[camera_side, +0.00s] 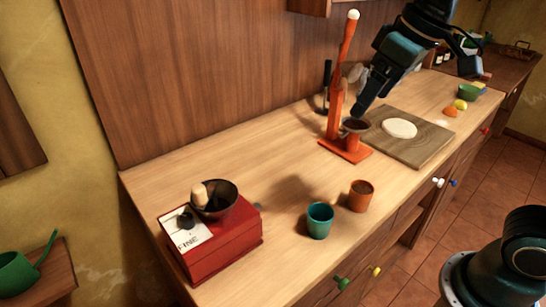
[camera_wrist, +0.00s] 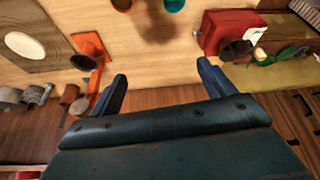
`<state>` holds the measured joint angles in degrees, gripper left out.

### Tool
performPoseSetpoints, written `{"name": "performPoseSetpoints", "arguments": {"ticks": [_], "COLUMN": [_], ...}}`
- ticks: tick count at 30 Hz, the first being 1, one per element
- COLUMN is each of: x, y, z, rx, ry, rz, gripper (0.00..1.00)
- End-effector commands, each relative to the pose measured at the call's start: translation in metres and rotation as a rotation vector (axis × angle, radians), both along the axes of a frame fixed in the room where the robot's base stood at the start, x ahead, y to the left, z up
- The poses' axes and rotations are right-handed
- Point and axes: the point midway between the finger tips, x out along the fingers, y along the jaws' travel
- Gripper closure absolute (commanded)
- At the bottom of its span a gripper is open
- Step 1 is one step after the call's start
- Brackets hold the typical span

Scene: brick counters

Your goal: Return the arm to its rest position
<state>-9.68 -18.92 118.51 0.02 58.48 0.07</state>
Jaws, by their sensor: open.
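My gripper (camera_side: 362,105) hangs in the air over the back of the wooden counter (camera_side: 275,145), just right of the orange press (camera_side: 340,80). In the wrist view its two blue fingers stand wide apart, with nothing between the tips (camera_wrist: 162,72). The gripper is open and empty. In the side view the fingers overlap the area near the press's cup, and I cannot tell their exact height above it. My arm comes in from the top right of the side view.
A board (camera_side: 425,146) with a pale round disc (camera_side: 399,128) lies right of the press. A teal cup (camera_side: 320,221) and an orange-brown cup (camera_side: 361,196) stand near the front edge. A red grinder (camera_side: 225,247) with a dark bowl is at left. Wooden panelling (camera_side: 215,70) rises behind.

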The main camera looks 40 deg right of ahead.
Motion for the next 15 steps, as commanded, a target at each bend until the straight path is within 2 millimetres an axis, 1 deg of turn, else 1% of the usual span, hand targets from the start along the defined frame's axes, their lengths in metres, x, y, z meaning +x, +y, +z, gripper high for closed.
{"name": "performPoseSetpoints", "arguments": {"ticks": [1,5,9,12,15], "x": [-0.013,-0.041,-0.07,-0.087,-0.1], "y": [-0.007,-0.022,-0.034,-0.041,-0.046], "z": [-0.003,-0.014,-0.03,-0.041,-0.051], "rx": [0.002,0.005,0.008,0.008,0.008], "ry": [-0.012,-0.038,-0.065,-0.082,-0.095], "rz": [-0.018,-0.058,-0.099,-0.125,-0.147], "gripper": [0.18,0.18,0.18,0.18,0.18]}}
